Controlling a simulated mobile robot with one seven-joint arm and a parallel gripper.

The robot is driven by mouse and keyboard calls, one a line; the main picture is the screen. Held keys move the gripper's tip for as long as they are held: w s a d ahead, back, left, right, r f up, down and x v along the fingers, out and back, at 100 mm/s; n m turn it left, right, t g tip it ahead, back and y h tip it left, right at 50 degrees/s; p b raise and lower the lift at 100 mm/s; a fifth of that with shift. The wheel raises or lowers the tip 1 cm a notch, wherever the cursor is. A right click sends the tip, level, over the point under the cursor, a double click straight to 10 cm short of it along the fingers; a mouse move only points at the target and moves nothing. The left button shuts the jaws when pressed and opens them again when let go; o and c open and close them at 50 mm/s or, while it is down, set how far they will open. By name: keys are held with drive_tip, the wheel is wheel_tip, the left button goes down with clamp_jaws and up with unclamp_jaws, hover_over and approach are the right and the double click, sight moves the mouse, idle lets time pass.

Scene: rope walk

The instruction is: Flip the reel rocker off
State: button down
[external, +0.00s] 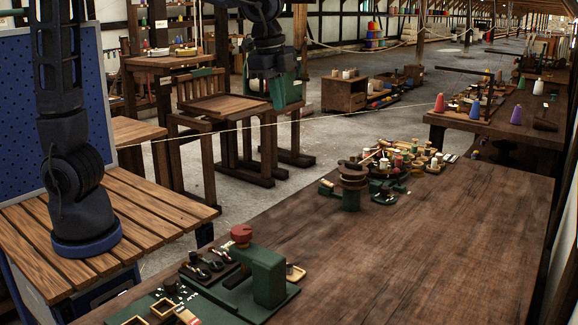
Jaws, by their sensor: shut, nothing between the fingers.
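A green device with a red knob (242,234) stands on a green base (272,309) at the front of the dark wooden table. Farther back on the same table stands a small green and brown reel-like stand (352,194). A reel rocker is too small to make out, so I cannot tell its position or which device bears it. My gripper (270,76) hangs at the top middle of the external view, shut and empty, well apart from both devices in the picture. Its fingertips are small and dark.
The long wooden table (430,235) has a wide bare area at right. Small parts (205,265) lie by the front device, and several spools (405,160) crowd the far end. A thin line crosses above. A slatted bench (150,215) is at left.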

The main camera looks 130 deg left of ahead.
drive_tip(key=w+a+f+g, duration=0.1)
drive_tip(key=a+f, duration=0.1)
drive_tip(key=a, duration=0.5)
drive_tip(key=a+f, duration=0.3)
drive_tip(key=a, duration=0.3)
drive_tip(key=g+h, duration=0.2)
hover_over(324, 181)
drive_tip(key=w, duration=0.4)
wheel_tip(324, 181, down, 18)
drive_tip(key=shift+s+r, duration=0.1)
drive_tip(key=shift+s, duration=0.05)
drive_tip(key=s+f, duration=0.1)
drive_tip(key=f, duration=0.3)
drive_tip(key=s+f, duration=0.1)
drive_tip(key=f, duration=0.4)
drive_tip(key=s+f, duration=0.1)
drive_tip(key=f, duration=0.3)
drive_tip(key=shift+f, duration=0.3)
drive_tip(key=shift+s, duration=0.15)
